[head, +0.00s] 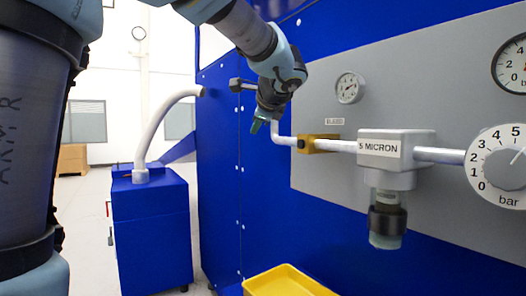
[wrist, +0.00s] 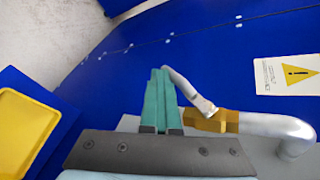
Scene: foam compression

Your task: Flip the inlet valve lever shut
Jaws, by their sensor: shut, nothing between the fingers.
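A brass valve body (head: 318,144) sits on the pale pipe, left of the white "5 MICRON" filter housing (head: 395,150). In the wrist view the brass body (wrist: 212,121) lies just right of my fingertips. A pale, slim bar (wrist: 188,90) slants up and left from it; I cannot tell whether this is the lever or pipe. My gripper (head: 258,126) points down beside the pipe's left bend. Its teal fingers (wrist: 160,100) are shut together with nothing between them. I cannot tell whether they touch the bar. No lever is clearly seen in the head view.
A grey panel (head: 465,225) on a blue wall carries a small gauge (head: 350,88) and larger dials at the right. A small label (head: 333,121) is above the brass body. A yellow tray (head: 285,284) stands below. A blue cabinet (head: 152,235) with a white hose is at left.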

